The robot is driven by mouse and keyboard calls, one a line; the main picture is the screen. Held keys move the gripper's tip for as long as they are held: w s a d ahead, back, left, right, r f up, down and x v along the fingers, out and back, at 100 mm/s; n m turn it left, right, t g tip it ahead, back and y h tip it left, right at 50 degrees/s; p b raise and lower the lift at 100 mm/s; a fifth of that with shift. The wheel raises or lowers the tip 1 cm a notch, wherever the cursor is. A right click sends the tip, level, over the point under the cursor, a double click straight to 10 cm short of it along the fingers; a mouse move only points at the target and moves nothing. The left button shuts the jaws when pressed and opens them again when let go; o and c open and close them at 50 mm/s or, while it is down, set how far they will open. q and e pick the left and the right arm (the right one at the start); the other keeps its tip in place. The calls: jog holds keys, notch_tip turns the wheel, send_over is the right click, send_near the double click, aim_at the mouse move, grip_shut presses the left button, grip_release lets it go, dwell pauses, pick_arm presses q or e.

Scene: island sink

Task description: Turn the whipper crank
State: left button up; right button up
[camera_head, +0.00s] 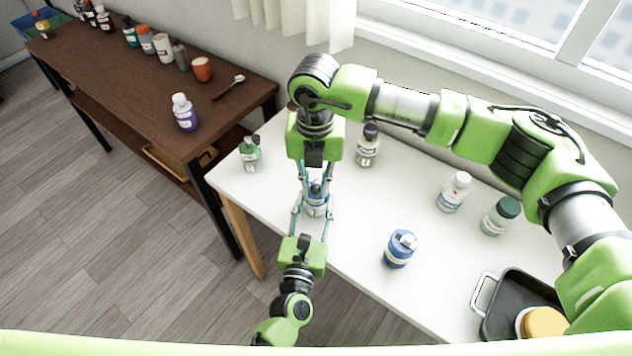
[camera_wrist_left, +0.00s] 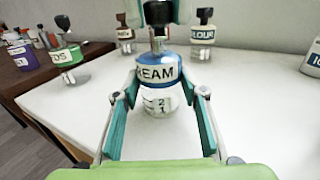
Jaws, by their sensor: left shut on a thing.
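The whipper (camera_head: 316,205) is a clear jar with a blue band, standing on the white table. In the left wrist view the whipper (camera_wrist_left: 157,72) shows a label reading "REAM" and a dark top part. My left gripper (camera_head: 311,217) reaches in from the front and is shut on the whipper's body, a finger on each side. My right gripper (camera_head: 315,178) points straight down over the whipper's top, fingers around its upper part. The crank is mostly hidden, and I cannot tell whether the right fingers grip it.
A green-labelled bottle (camera_head: 250,155) stands left of the whipper, a dark-capped bottle (camera_head: 367,146) behind it. A blue jar (camera_head: 399,249), a white bottle (camera_head: 454,191) and a green-capped bottle (camera_head: 501,215) stand to the right. A black tray (camera_head: 497,317) lies front right.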

aim_at(316, 187)
jog(key=o, duration=0.3)
jog(key=shift+r, duration=0.1)
notch_tip(316, 187, up, 12)
dwell(0.4)
dwell(0.5)
notch_tip(316, 187, down, 12)
jog(key=n, duration=1.5)
jog(key=shift+r, duration=0.1)
